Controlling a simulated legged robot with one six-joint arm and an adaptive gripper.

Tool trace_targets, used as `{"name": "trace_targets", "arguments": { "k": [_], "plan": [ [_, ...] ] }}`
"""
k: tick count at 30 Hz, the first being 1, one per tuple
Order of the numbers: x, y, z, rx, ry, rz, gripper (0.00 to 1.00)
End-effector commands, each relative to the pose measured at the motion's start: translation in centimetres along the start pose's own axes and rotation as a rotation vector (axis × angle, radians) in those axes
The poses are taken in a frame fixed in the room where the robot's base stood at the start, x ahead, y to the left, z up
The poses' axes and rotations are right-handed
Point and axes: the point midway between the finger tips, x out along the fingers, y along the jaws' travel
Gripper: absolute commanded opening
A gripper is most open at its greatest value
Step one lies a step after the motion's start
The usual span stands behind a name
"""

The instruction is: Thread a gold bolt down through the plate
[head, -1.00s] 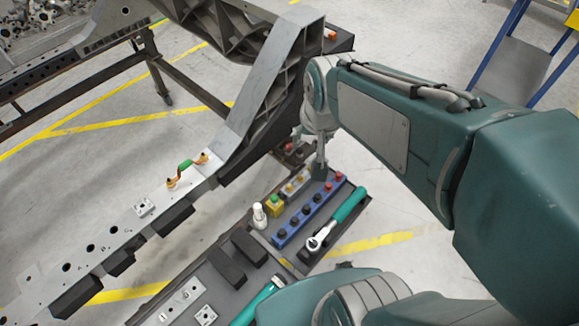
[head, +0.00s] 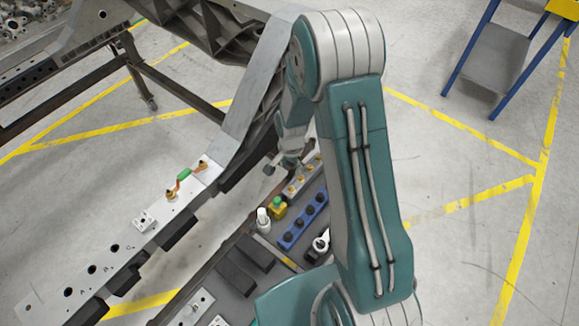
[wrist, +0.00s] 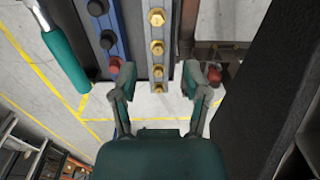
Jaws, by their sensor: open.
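The silver plate (head: 103,258) with a row of dark holes runs diagonally along the chassis at the left of the head view. Several gold bolts stand in a narrow silver rack in the tool tray; one gold bolt (head: 301,179) shows below my gripper (head: 287,164). In the wrist view, the gold bolts (wrist: 157,48) form a line up the middle. My gripper (wrist: 158,78) is open and empty there, its fingers on either side of the rack's near end. I cannot tell its exact height over the bolts. My arm hides part of the tray in the head view.
A blue rack (head: 303,220) with dark bolts stands beside the gold ones, with a yellow-green block (head: 277,208) and a white bottle-like piece (head: 263,221) nearby. A ratchet (head: 318,246) lies partly hidden.

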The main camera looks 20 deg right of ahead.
Motion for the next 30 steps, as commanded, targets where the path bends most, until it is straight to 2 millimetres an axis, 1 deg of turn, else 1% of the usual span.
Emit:
{"name": "trace_targets", "arguments": {
  "k": [1,3,8,19,24,30],
  "plan": [
    [1.1,0.1,0.0,0.017,-0.007,0.009,0.6],
    [1.9,0.2,0.0,0.031,-0.011,0.013,0.6],
    [2.7,0.2,0.0,0.039,-0.012,0.014,0.6],
    [6.9,0.2,0.2,0.037,-0.012,0.017,0.6],
    [7.9,0.2,0.2,0.037,-0.011,0.015,0.6],
    [8.1,0.2,0.2,0.036,-0.011,0.014,0.6]
  ]
}}
